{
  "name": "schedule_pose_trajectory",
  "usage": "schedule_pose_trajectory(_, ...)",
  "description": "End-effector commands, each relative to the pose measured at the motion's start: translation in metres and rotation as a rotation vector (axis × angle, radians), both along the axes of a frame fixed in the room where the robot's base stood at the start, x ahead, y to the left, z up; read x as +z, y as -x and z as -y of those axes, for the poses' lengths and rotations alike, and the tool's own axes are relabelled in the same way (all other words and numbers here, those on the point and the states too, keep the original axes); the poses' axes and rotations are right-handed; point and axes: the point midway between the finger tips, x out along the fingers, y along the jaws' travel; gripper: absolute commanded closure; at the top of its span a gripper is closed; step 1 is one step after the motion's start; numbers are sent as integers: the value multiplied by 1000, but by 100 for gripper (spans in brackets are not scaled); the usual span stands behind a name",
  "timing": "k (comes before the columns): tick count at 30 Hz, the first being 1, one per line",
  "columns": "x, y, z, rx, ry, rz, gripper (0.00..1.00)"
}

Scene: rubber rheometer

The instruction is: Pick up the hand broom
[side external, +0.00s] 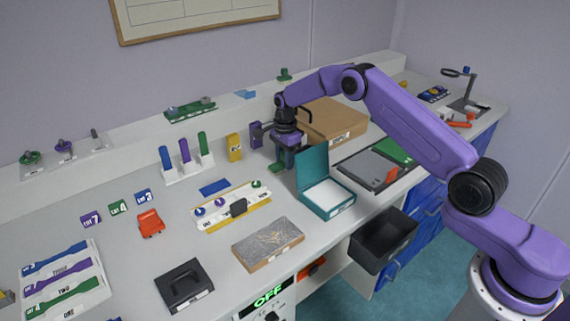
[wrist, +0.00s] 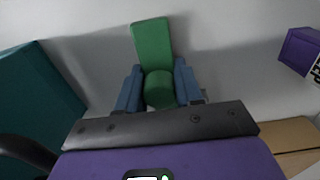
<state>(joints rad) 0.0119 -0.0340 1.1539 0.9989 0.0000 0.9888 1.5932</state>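A green object (wrist: 152,45) with a flat slab and a rounded part stands ahead in the wrist view. It may be the hand broom, but its bristles do not show and I cannot be sure. In the side view its green part (side external: 276,168) is low beside my gripper (side external: 288,160), near the bench top. In the wrist view my gripper (wrist: 159,82) has one blue finger on each side of the rounded part, very close to it. I cannot tell whether the fingers press on it. The fingers hide part of the object.
A teal open box (side external: 325,190) stands just in front of my gripper. A cardboard box (side external: 335,122) is behind to the right. A purple block (side external: 256,134) and a yellow block (side external: 234,147) stand to the left. A rack (side external: 188,168) of coloured cylinders is further left.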

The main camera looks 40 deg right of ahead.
Motion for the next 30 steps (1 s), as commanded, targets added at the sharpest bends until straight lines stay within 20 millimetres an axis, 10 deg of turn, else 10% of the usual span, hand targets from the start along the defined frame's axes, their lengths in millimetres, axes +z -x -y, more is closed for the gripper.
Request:
schedule_pose_trajectory(11,9,-1,0,0,0,4,96)
schedule_pose_trajectory(30,99,0,0,0,0,2,96)
